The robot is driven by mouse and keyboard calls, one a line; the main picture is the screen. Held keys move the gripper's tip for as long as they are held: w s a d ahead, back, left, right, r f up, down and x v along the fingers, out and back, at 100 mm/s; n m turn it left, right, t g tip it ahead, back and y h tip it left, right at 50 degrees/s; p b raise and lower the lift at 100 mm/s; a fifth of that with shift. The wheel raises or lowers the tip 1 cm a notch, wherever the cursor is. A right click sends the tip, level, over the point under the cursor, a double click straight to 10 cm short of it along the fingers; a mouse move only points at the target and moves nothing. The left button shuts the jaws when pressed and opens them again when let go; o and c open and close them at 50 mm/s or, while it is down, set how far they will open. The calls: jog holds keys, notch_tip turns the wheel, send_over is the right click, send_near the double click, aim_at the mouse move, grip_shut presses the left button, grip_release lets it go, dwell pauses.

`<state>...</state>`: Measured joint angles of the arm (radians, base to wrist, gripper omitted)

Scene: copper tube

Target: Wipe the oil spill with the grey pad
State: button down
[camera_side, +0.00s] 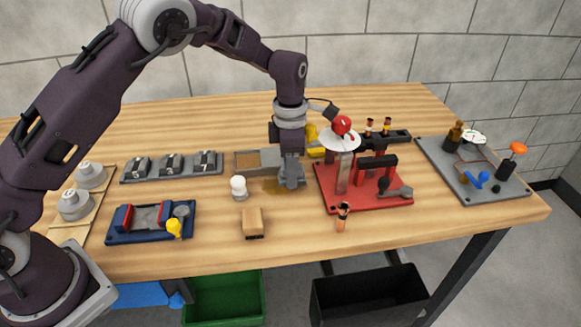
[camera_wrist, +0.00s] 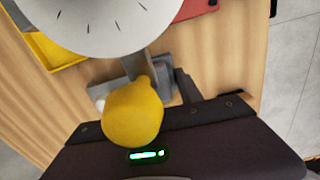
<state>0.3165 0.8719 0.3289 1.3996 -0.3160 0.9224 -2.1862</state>
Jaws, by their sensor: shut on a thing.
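My gripper (camera_side: 291,172) is low over the middle of the wooden table, pointing down. It is shut on the grey pad (camera_side: 292,184), which is at the table surface as far as I can tell. The oil spill (camera_side: 270,187) is a yellow-brown patch just left of the pad; part of it may be hidden under the pad and gripper. In the wrist view, a yellow rounded object (camera_wrist: 133,113) and a large white disc (camera_wrist: 110,18) block much of the grip, and the grey parts behind them are hard to tell apart.
A white-topped item (camera_side: 239,188) stands close left of the spill, with a tan block (camera_side: 253,222) in front. A grey tray (camera_side: 246,162) is behind. The red board (camera_side: 365,198) with upright parts and a white disc (camera_side: 340,140) is close on the right.

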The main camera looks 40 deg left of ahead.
aim_at(259, 190)
jog(key=shift+f, duration=0.45)
jog(key=shift+s+a+r, duration=0.1)
jog(key=shift+s+a, duration=1.2)
jog(key=shift+s, duration=0.05)
jog(key=shift+s+a, duration=1.3)
jog(key=shift+a, duration=0.05)
jog(key=shift+f, duration=0.3)
jog(key=shift+w+d, duration=0.1)
jog(key=shift+w, duration=0.05)
jog(key=shift+w+d+f, duration=0.2)
jog(key=shift+w+d, duration=1.05)
jog(key=shift+w+d+f, duration=0.15)
jog(key=shift+w+d, duration=1.1)
jog(key=shift+s+f, duration=0.1)
jog(key=shift+s+a, duration=2.55)
jog(key=shift+s, duration=0.05)
